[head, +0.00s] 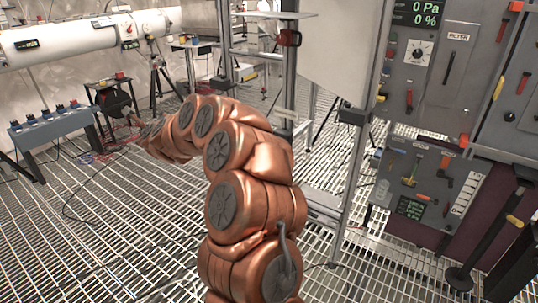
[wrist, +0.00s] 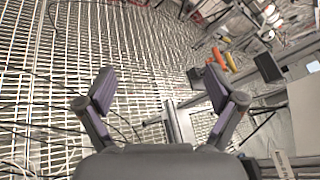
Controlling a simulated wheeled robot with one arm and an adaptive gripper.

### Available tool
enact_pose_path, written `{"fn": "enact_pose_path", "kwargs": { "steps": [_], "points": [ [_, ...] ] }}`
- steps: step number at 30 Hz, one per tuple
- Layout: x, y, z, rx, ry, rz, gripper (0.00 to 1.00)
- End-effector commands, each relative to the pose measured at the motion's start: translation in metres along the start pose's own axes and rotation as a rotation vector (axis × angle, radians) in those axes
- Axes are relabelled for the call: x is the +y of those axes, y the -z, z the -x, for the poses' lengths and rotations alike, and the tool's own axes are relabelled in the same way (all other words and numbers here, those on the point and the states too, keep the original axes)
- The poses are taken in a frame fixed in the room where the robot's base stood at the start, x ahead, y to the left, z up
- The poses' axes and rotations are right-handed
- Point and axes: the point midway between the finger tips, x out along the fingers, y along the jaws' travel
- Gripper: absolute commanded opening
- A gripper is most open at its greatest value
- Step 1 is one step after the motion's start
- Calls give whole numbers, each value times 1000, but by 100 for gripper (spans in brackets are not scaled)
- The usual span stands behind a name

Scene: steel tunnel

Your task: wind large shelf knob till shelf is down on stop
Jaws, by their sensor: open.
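In the head view a thin flat shelf (head: 265,14) sits high on a grey upright frame (head: 285,85). A dark knob with a red rim (head: 289,38) is on the frame just below it; I cannot tell for sure that it is the large shelf knob. My gripper (wrist: 160,89) is open in the wrist view, with nothing between its fingers. It points over the grated floor. My copper arm reaches up and left in the head view, left of the frame, and its far end is not clear there. The shelf's stop cannot be made out.
A panel with levers and displays (head: 430,70) stands at the right. A small blue-grey table (head: 55,128) and a white pipe (head: 85,35) are at the left. Orange handles (wrist: 231,62) show in the wrist view. Cables lie on the grating; the left floor is mostly open.

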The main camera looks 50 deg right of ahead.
Motion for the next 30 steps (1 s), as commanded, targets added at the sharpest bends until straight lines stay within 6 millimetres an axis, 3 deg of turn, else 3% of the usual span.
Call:
{"fn": "enact_pose_path", "kwargs": {
  "steps": [1, 6, 9, 12, 15, 18, 21, 30],
  "points": [
    [-12, 43, -21, 43, 85, -94, 93],
    [-82, 167, -49, 138, 428, -396, 93],
    [-120, 242, -46, 165, 645, -532, 93],
    [-148, 304, -31, 170, 834, -627, 93],
    [-168, 349, -13, 159, 987, -685, 93],
    [-182, 376, 2, 143, 1090, -714, 93],
    [-188, 390, 11, 134, 1141, -727, 93],
    [-210, 401, 5, 127, 1159, -729, 93]
  ]
}}
